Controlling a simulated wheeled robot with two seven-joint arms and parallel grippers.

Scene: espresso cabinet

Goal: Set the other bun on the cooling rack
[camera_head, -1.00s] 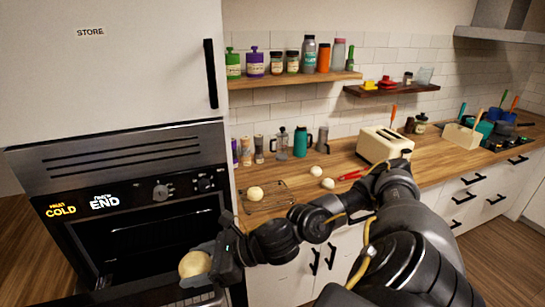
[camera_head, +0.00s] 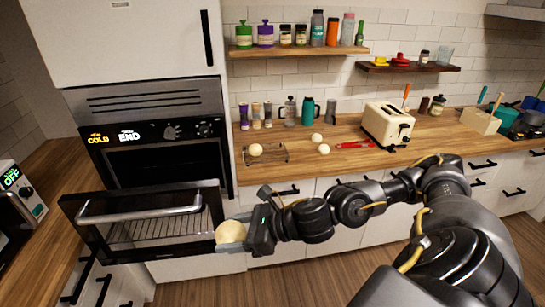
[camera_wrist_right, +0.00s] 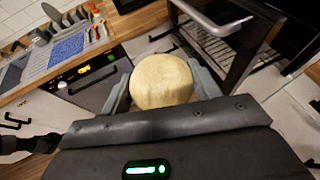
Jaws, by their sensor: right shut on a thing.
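My right gripper (camera_head: 232,238) is shut on a pale round bun (camera_head: 229,233), just right of the open oven door and below counter height. In the right wrist view the bun (camera_wrist_right: 163,80) sits between the two fingers. The wire cooling rack (camera_head: 274,157) lies on the wooden counter right of the oven. Another bun (camera_head: 255,149) rests on the rack's left part, and the rack's right part looks bare. My left gripper is not in view.
The oven door (camera_head: 150,215) hangs open, with a wire shelf (camera_head: 160,228) visible. Two pale balls (camera_head: 317,138) (camera_head: 324,149) lie on the counter right of the rack, near red tongs (camera_head: 355,144) and a toaster (camera_head: 388,124). Bottles and jars stand behind the rack.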

